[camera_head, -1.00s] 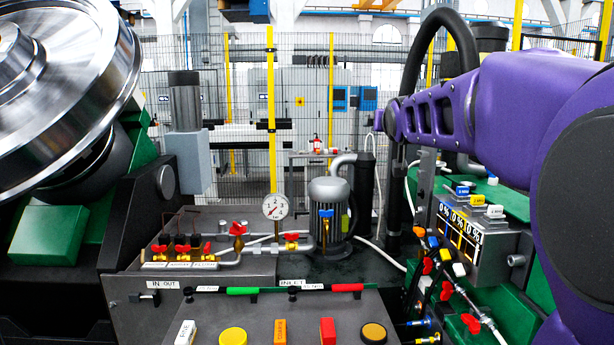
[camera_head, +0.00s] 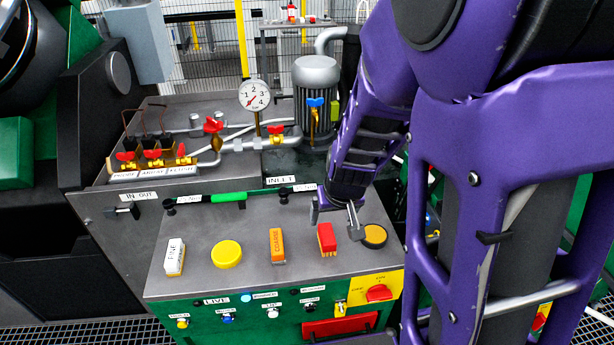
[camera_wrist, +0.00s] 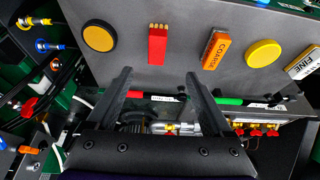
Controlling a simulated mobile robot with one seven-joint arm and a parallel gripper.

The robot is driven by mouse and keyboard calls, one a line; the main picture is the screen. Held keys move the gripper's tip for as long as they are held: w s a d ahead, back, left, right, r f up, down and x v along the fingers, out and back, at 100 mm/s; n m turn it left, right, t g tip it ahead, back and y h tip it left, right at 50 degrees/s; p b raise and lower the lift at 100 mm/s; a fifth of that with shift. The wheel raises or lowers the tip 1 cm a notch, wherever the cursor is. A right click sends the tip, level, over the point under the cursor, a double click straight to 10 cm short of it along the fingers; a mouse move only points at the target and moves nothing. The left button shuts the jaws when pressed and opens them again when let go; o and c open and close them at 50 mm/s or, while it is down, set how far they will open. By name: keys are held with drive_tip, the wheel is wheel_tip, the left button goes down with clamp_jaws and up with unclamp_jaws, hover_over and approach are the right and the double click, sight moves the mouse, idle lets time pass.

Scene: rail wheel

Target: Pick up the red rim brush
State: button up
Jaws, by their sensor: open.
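The red rim brush (camera_head: 326,238) lies on the grey top of the console (camera_head: 205,245), between the orange COARSE brush (camera_head: 277,245) and a dark-yellow round pad (camera_head: 374,236). In the wrist view the brush (camera_wrist: 158,47) shows its red body and pale bristles, beyond the fingertips and roughly in line with the gap between them. My gripper (camera_head: 335,213) is open and empty above the far part of the console top, close to the brush. In the wrist view the two dark fingers (camera_wrist: 157,78) stand apart with nothing between them.
A white FINE brush (camera_head: 174,257) and a yellow round pad (camera_head: 227,254) lie further left. A green and red bar (camera_head: 229,197) runs along the console's far edge. A pressure gauge (camera_head: 254,95), red-handled valves (camera_head: 153,154) and a motor (camera_head: 316,95) stand behind.

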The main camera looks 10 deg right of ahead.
sight(328, 235)
drive_tip(key=b+x, duration=0.4)
drive_tip(key=x, duration=0.6)
drive_tip(key=shift+w+d, duration=0.1)
drive_tip(key=shift+w, duration=0.1)
drive_tip(key=x, duration=0.1)
drive_tip(key=b+x, duration=0.1)
drive_tip(key=x, duration=0.1)
drive_tip(key=b+x, duration=0.1)
drive_tip(key=shift+d+f, duration=0.3)
drive_tip(key=shift+w+f, duration=0.2)
drive_tip(key=shift+f, duration=0.05)
clamp_jaws()
